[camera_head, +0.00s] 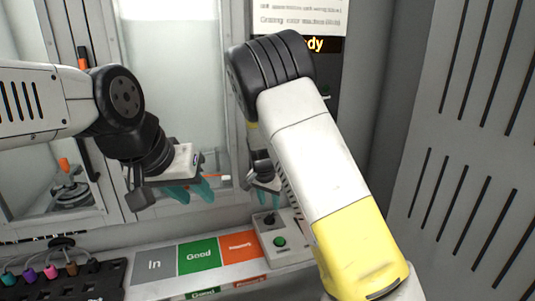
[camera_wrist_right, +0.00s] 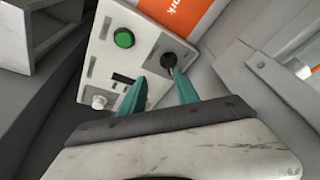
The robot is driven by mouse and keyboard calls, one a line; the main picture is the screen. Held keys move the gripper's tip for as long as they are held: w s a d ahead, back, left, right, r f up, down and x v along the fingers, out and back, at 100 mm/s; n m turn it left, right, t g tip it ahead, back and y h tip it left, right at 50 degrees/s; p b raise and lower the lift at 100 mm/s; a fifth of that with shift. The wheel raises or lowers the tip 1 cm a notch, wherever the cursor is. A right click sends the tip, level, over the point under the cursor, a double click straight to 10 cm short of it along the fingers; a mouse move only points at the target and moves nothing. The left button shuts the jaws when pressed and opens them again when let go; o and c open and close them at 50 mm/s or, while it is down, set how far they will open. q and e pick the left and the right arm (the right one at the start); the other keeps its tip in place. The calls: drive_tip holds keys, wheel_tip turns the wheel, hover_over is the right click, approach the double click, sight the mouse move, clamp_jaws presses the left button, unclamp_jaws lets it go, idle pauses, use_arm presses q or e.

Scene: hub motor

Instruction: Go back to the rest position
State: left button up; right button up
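My left gripper (camera_head: 190,193) hangs in front of the glazed cabinet, its two teal fingers apart with nothing between them. My right gripper (camera_head: 268,192) is above the control box (camera_head: 296,243), partly hidden behind my right forearm in the head view. In the right wrist view, the two teal fingers of the right gripper (camera_wrist_right: 158,77) are apart. Their tips point toward the black knob (camera_wrist_right: 168,60) on the box, and I cannot tell if they touch it. The green button (camera_wrist_right: 123,38) is beside the knob.
Grey "In" (camera_head: 155,264), green "Good" (camera_head: 199,254) and orange (camera_head: 240,246) panels line the ledge left of the box. A black rack (camera_head: 70,285) with several coloured plugs is at lower left. A slotted grey wall (camera_head: 465,150) stands at right.

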drive_tip(key=s+d+r+n+y, duration=0.15)
drive_tip(key=s+d+r, duration=0.25)
drive_tip(key=s+r, duration=0.4)
drive_tip(key=s+d+r+n+y, duration=0.1)
drive_tip(key=s+d+r+y, duration=0.3)
drive_tip(key=r, duration=0.5)
drive_tip(key=s+d+r+n+t+h, duration=0.1)
drive_tip(key=s+d+r+n, duration=0.1)
drive_tip(key=s, duration=0.7)
drive_tip(key=s+d+r+n+t+h, duration=0.1)
drive_tip(key=s+d+r, duration=0.3)
drive_tip(key=s, duration=0.5)
drive_tip(key=shift+s+d+r+n+t, duration=0.15)
drive_tip(key=shift+s+r+n+t, duration=0.1)
drive_tip(key=shift+r+n+t, duration=0.15)
